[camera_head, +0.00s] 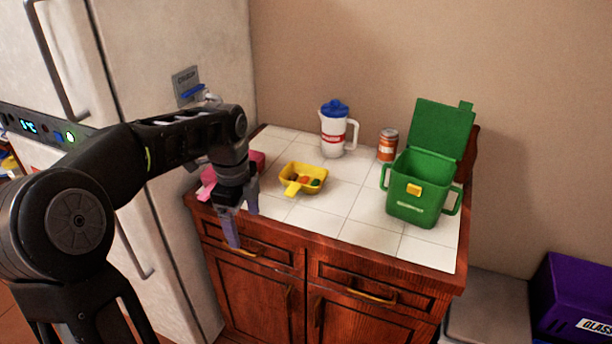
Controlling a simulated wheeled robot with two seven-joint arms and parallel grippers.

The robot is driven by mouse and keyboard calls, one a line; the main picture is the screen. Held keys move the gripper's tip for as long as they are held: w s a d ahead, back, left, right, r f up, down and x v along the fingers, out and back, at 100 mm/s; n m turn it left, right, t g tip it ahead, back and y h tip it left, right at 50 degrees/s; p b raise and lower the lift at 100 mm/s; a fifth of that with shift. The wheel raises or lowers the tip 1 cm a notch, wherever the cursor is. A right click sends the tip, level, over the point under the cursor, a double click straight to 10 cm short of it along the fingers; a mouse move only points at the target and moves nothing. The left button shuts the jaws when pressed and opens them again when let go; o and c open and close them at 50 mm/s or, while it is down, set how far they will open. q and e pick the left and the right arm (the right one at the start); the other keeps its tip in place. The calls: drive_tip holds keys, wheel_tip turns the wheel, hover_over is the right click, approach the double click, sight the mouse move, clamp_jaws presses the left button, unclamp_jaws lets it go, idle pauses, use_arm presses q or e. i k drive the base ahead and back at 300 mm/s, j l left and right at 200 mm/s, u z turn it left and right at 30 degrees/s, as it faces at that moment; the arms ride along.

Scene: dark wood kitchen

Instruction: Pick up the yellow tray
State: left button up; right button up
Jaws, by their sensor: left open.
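My right gripper is not in view.
A pink object (208,185) lies behind my left gripper, partly hidden. A white pitcher with a blue lid (333,137), an orange can (388,146) and an open green bin (416,190) stand on the counter (335,216). A fridge (170,40) stands left.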

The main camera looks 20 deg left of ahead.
sight(302, 170)
drive_tip(key=i, duration=0.85)
